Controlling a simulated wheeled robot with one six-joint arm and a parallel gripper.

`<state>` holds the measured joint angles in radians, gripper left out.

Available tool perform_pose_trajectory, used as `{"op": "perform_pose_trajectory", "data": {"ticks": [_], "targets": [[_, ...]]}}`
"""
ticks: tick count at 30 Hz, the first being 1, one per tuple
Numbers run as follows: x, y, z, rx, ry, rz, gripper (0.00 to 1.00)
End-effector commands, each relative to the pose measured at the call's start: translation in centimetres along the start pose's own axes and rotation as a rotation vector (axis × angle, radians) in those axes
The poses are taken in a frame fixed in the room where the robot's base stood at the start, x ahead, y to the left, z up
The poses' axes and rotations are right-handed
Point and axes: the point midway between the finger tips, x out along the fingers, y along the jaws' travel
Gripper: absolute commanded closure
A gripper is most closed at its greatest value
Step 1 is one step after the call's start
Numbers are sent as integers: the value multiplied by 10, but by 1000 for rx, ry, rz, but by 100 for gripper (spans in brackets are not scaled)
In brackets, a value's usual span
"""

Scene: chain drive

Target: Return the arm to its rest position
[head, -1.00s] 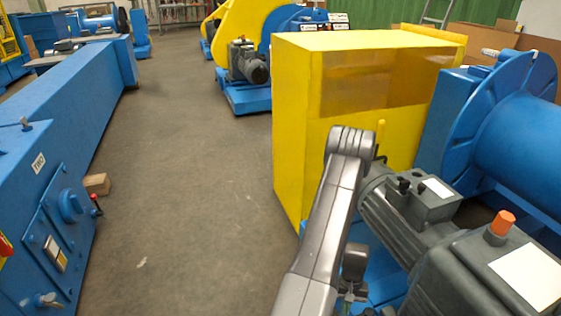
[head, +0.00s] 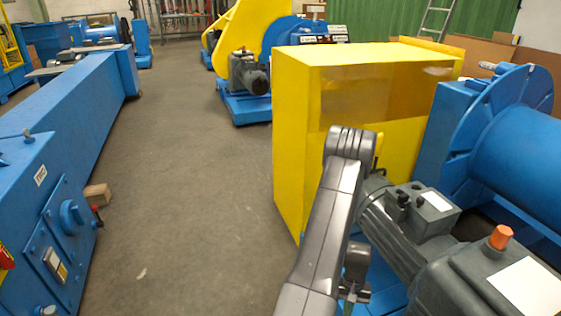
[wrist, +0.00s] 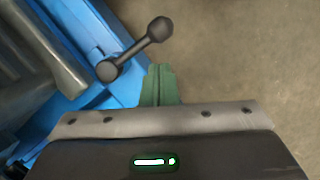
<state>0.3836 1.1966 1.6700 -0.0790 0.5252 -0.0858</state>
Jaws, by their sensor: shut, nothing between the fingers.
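My arm rises from the bottom of the head view to a bent joint in front of a yellow guard box (head: 298,150), then folds back down. My gripper (wrist: 160,88) shows in the wrist view as two green fingers shut together with nothing between them. In the head view the gripper cannot be made out clearly beside the arm. In the wrist view a dark lever with a ball knob (wrist: 159,29) stands over a blue frame (wrist: 95,20), just above and left of the fingertips. The fingers look apart from it.
A grey motor (head: 395,225) and a motor housing with an orange cap (head: 501,237) sit right of my arm. A blue drum (head: 525,150) stands behind them. A long blue machine (head: 75,120) lines the left. The floor (head: 190,180) between is mostly clear.

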Motion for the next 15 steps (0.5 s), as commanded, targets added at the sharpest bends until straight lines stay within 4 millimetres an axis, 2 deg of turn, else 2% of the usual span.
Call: {"op": "perform_pose_trajectory", "data": {"ticks": [1,11,15], "targets": [[-15,0,0,0,3,1,100],[-81,0,0,-3,2,1,100],[-46,0,0,-2,-5,0,100]]}}
